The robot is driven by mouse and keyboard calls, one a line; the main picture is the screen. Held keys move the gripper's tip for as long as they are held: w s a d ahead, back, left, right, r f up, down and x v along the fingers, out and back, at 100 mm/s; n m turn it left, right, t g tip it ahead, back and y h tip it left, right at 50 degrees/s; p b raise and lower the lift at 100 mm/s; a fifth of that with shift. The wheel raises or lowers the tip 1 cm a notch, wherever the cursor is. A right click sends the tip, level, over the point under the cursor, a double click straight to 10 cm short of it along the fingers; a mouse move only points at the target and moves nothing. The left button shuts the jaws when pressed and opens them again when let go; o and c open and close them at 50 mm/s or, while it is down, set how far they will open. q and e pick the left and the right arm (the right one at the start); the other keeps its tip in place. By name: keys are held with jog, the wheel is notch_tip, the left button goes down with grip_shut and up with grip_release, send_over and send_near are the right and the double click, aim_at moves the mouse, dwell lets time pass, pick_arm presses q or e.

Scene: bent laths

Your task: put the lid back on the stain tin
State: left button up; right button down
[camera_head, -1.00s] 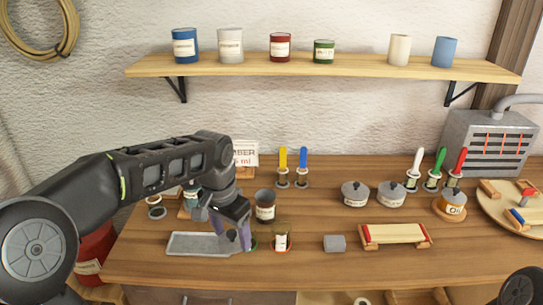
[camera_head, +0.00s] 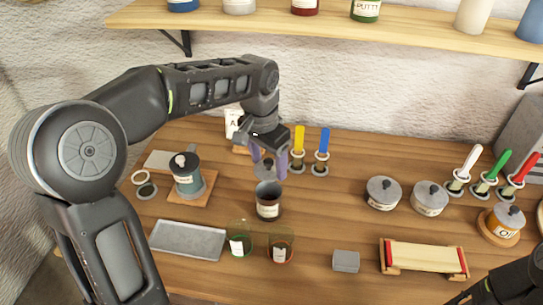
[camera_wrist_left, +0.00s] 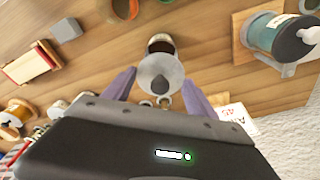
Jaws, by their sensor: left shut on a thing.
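The lid (camera_head: 265,169) is a grey disc with a dark knob. My left gripper (camera_head: 269,166) is shut on it, with purple fingers on either side. The lid (camera_wrist_left: 161,72) also shows between the fingers in the left wrist view. The stain tin (camera_head: 268,207) seems to be the dark, open-topped tin with a pale label, upright on the bench. The held lid appears just behind and above it in the head view. In the left wrist view the lid covers part of the tin (camera_wrist_left: 160,45). My right gripper is out of view.
A teal lidded pot (camera_head: 188,180) stands on a board at left. A grey tray (camera_head: 187,240) and two glasses (camera_head: 240,245) lie in front. Yellow and blue-handled tools (camera_head: 299,146) stand behind right. Two lidded pots (camera_head: 383,194) and a grey block (camera_head: 346,261) are to the right.

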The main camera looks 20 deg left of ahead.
aim_at(268, 170)
pick_arm(q)
jog(key=shift+f+b, duration=1.85)
jog(key=shift+f, duration=0.45)
jog(key=shift+f+b, duration=0.65)
jog(key=shift+f, duration=0.3)
jog(key=shift+f, duration=0.1)
dwell(0.3)
jog(key=o, duration=1.4)
jog(key=shift+o, duration=0.9)
jog(key=shift+r+p, duration=2.8)
jog(key=shift+r, duration=0.75)
